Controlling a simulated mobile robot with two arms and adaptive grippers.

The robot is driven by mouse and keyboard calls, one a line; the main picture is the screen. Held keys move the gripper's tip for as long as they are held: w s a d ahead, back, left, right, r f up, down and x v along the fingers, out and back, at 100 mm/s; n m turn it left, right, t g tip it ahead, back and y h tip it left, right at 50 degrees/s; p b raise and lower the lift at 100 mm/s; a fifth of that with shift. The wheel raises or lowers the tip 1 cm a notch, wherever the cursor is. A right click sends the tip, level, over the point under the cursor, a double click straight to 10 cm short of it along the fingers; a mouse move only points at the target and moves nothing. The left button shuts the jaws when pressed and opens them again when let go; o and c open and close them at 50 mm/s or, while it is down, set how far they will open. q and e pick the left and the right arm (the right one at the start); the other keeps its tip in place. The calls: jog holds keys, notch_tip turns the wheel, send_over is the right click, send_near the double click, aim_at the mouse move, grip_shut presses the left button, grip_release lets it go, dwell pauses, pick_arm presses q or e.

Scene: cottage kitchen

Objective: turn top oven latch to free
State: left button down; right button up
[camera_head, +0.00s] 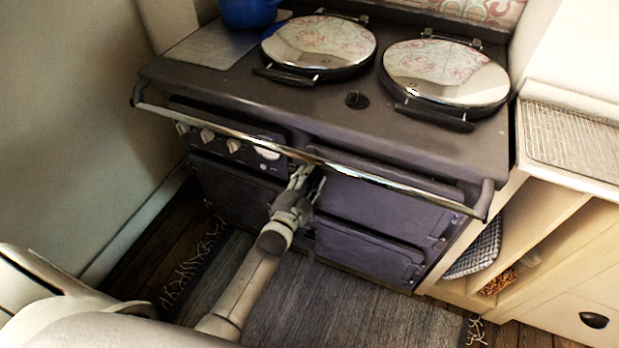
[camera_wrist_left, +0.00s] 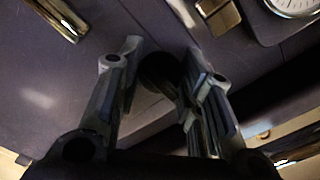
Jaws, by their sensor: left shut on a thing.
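The dark range cooker has a top oven door (camera_head: 385,208) on the right, under the front rail. My left gripper (camera_head: 304,183) is at the left edge of this door, just below the rail. In the left wrist view, my left gripper's fingers (camera_wrist_left: 162,88) stand either side of a dark rounded piece (camera_wrist_left: 158,70), which looks like the top oven latch. The gripper is shut on it. The fingers and shadow hide most of the latch, so I cannot tell its angle. The door looks closed. My right gripper is not in view.
A chrome rail (camera_head: 390,181) runs along the cooker's front, close above my left gripper. A lower door (camera_head: 365,252) is below, and a panel with knobs (camera_head: 233,146) is to the left. Two lidded hotplates (camera_head: 318,45) and a blue pot (camera_head: 248,12) are on top.

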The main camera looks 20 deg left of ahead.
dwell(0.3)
pick_arm(q)
jog(key=c, duration=1.3)
grip_release()
jog(key=shift+o, duration=0.2)
jog(key=shift+s, duration=0.1)
jog(key=s, duration=1.1)
jog(key=shift+s+a, duration=0.15)
jog(key=shift+s, duration=0.25)
jog(key=shift+f, duration=0.1)
